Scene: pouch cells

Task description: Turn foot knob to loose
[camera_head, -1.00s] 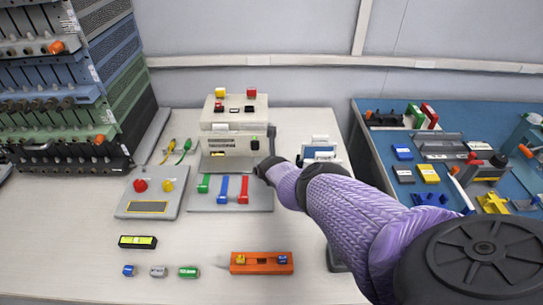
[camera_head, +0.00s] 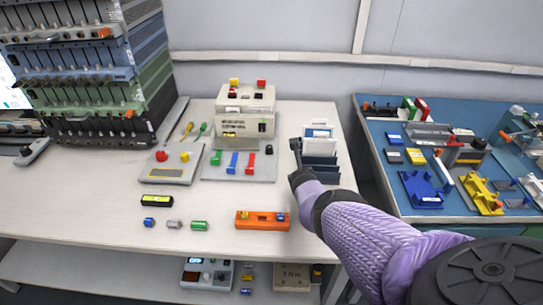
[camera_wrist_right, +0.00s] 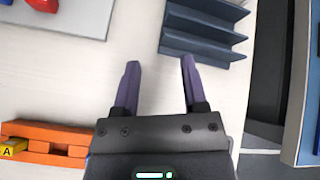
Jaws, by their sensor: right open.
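A white press-like machine (camera_head: 246,98) stands at the back of the table. It has yellow and red buttons on top. A grey base plate (camera_head: 225,172) lies before it with green, blue and red levers. A small black knob (camera_head: 269,149) stands at the plate's back right; I cannot tell its setting or whether it is the foot knob. My right gripper (camera_head: 296,160) is right of the plate, apart from the knob, beside a dark slotted rack (camera_head: 321,172). In the right wrist view the right gripper (camera_wrist_right: 160,63) is open and empty above bare table. My left gripper is not in view.
An orange block (camera_head: 262,221) lies at the table's front, also in the right wrist view (camera_wrist_right: 70,133). A grey button panel (camera_head: 170,168) is left of the plate. Racked equipment (camera_head: 85,70) stands at left, a blue-topped table (camera_head: 385,180) at right. Table between plate and orange block is clear.

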